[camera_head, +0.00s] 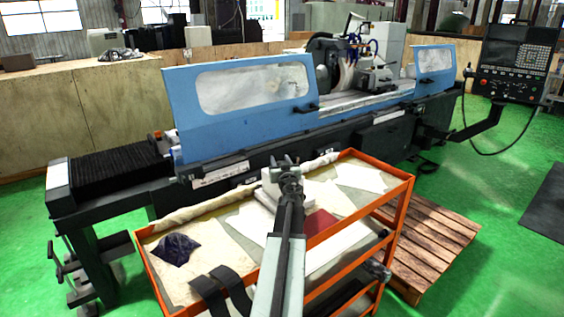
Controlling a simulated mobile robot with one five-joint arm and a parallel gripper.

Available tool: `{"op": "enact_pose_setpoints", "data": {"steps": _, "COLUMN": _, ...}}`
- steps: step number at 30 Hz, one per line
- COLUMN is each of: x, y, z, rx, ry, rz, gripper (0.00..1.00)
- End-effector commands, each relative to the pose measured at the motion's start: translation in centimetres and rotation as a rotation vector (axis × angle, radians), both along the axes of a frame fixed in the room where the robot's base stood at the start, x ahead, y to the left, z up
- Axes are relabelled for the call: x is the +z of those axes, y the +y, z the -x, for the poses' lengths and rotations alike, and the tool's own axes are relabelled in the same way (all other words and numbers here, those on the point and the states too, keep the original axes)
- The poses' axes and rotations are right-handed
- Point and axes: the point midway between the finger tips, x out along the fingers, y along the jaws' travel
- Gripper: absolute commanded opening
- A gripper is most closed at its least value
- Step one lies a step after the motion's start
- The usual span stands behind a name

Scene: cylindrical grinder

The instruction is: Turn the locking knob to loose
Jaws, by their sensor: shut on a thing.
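The cylindrical grinder (240,123) stands across the view, with blue sliding doors and a dark base. My gripper (290,163) is at the end of my arm, in front of the grinder's dark lower front and above the far edge of the orange cart in the picture. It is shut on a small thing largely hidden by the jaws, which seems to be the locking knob. The knob's shape and turn position cannot be made out.
An orange cart (398,205) with cloths, papers and a dark red item stands between me and the grinder. A wooden pallet (435,235) lies right of it. A control panel (515,62) hangs at the right.

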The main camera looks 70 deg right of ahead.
Motion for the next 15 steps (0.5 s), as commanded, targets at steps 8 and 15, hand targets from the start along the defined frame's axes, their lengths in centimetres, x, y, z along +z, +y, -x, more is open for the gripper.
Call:
{"op": "enact_pose_setpoints", "data": {"steps": 8, "x": 0.01, "y": 0.02, "z": -0.15, "rx": 0.11, "ry": 0.0, "rz": 0.0, "gripper": 0.0}}
{"op": "enact_pose_setpoints", "data": {"steps": 15, "x": 0.03, "y": 0.12, "z": -0.27, "rx": 0.143, "ry": 0.0, "rz": 0.0, "gripper": 0.0}}
